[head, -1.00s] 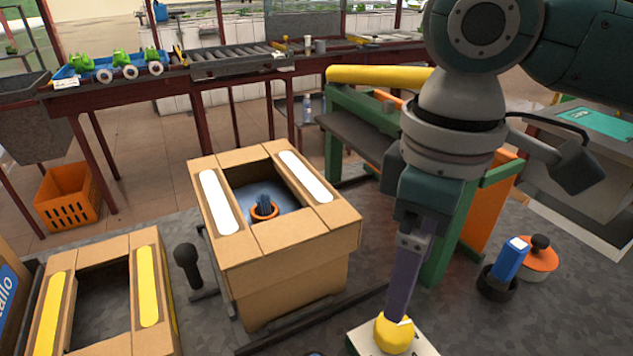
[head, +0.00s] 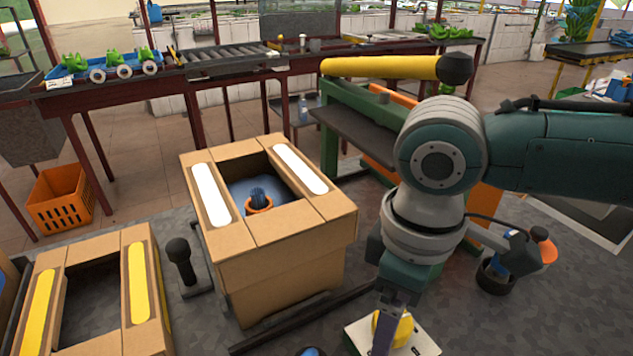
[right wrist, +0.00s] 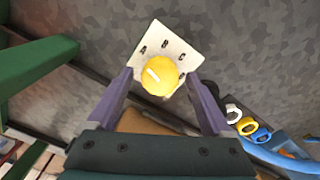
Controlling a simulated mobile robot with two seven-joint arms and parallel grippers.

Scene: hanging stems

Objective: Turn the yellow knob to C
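The yellow knob (head: 393,328) sits on a white plate (head: 428,345) at the bottom of the head view. In the right wrist view the knob (right wrist: 160,76) carries a short white mark on its upper left part. Letters A, B and C run in an arc above it on the plate (right wrist: 150,32), with a partly hidden letter at right. My right gripper (right wrist: 159,80) is open, its purple fingers on either side of the knob, with visible gaps. In the head view one finger partly covers the knob. My left gripper is not in view.
A cardboard box (head: 285,255) with white strips stands left of my right arm, another with yellow strips (head: 150,335) farther left. A green frame with a yellow roller (head: 380,67) stands behind the arm. A dark cup (head: 495,277) is at right. Blue, yellow and white rings (right wrist: 247,125) show in the wrist view.

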